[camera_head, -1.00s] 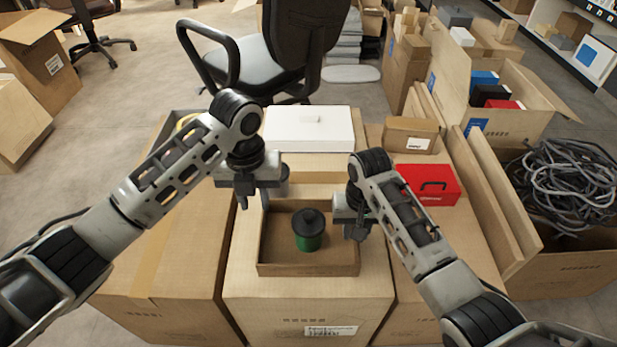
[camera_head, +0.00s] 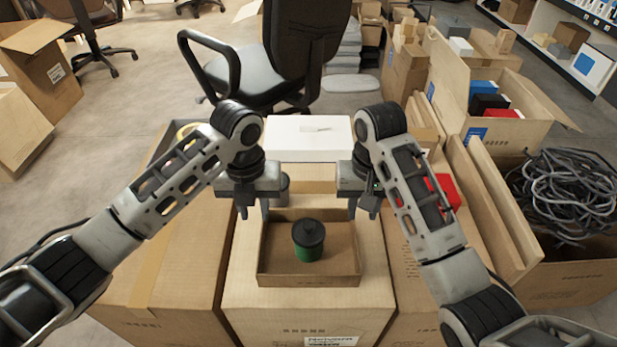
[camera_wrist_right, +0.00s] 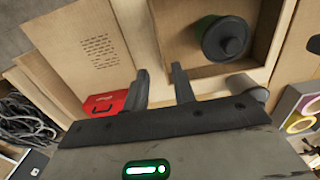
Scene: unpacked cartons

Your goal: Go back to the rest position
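A green jar with a black lid (camera_head: 308,240) stands upright in a shallow open cardboard tray (camera_head: 309,281) on the middle carton. The jar also shows at the top of the right wrist view (camera_wrist_right: 225,40). My left gripper (camera_head: 252,208) hangs over the tray's back left corner with its fingers apart and nothing between them. My right gripper (camera_head: 363,208) hangs at the tray's back right corner, apart from the jar. In the right wrist view its two fingers (camera_wrist_right: 162,86) stand apart with nothing between them.
A white box (camera_head: 308,139) lies behind the tray. A small grey cylinder (camera_head: 282,188) stands beside my left gripper. A red case (camera_head: 446,192) is partly hidden behind my right arm. A carton of tangled cables (camera_head: 570,195) stands at the right. An office chair (camera_head: 250,70) is behind.

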